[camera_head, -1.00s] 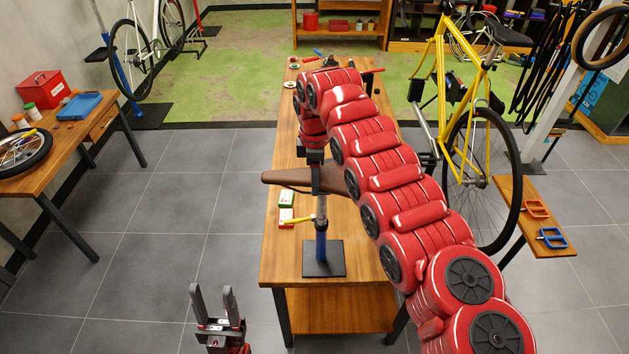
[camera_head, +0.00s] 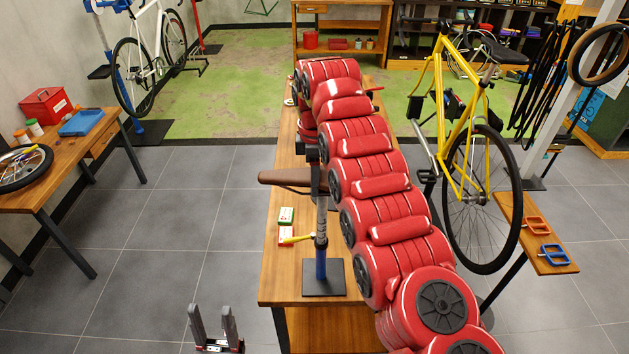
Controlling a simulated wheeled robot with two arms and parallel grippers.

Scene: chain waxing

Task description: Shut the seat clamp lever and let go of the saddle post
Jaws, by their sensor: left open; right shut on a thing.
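A brown saddle (camera_head: 285,177) sits on a silver saddle post (camera_head: 321,218), upright in a blue tube (camera_head: 320,264) on a black base plate (camera_head: 323,286). The yellow clamp lever (camera_head: 296,240) sticks out to the left from the collar at the tube's top. My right gripper (camera_head: 322,184) comes down from above and is shut on the saddle post just under the saddle; my red arm hides the saddle's right part. My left gripper (camera_head: 211,312) is open and empty, fingers up, at the bottom edge, left of the bench and apart from the lever.
The wooden bench (camera_head: 276,270) carries the stand. Green-and-white and red-and-white boxes (camera_head: 286,215) lie left of the post, close to the lever. A yellow bike (camera_head: 455,120) stands right of the bench. The floor between the bench and the left table (camera_head: 85,150) is free.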

